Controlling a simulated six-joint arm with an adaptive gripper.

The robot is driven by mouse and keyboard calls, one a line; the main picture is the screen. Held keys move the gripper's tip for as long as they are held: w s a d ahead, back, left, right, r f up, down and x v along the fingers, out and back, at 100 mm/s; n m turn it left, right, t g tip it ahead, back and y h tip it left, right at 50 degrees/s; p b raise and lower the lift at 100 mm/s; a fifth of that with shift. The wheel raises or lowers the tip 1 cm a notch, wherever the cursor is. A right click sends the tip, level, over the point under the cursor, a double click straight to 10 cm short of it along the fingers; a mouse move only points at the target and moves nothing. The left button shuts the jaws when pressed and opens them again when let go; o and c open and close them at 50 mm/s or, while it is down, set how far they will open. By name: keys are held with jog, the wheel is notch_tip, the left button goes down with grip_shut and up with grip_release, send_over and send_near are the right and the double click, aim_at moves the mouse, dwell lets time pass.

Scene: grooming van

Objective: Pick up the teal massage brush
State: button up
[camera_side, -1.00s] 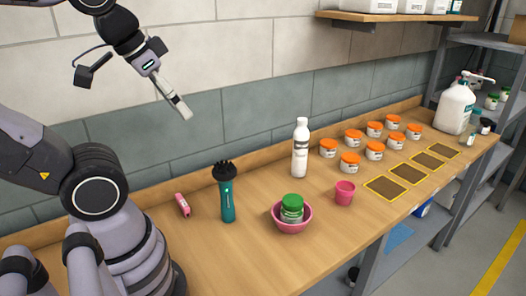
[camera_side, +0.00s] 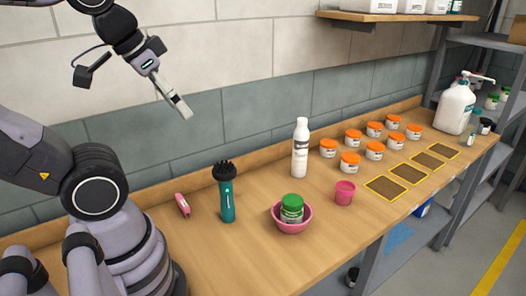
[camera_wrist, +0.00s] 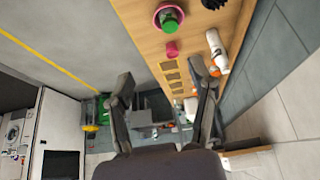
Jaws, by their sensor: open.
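The teal massage brush (camera_side: 228,200) stands upright on the wooden bench in the side view, with its dark bristled head (camera_side: 224,171) at the top. Nothing touches the brush.
A pink clipper-like item (camera_side: 182,205) lies left of the brush. A pink bowl (camera_side: 292,224) holding a green-lidded jar (camera_side: 292,204) stands to its right. A white bottle (camera_side: 300,148), a pink cup (camera_side: 344,192) and several orange-lidded jars (camera_side: 350,162) stand further right. The front bench is clear.

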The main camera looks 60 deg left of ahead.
jog(key=shift+o, duration=0.8)
jog(key=shift+w+f, duration=0.1)
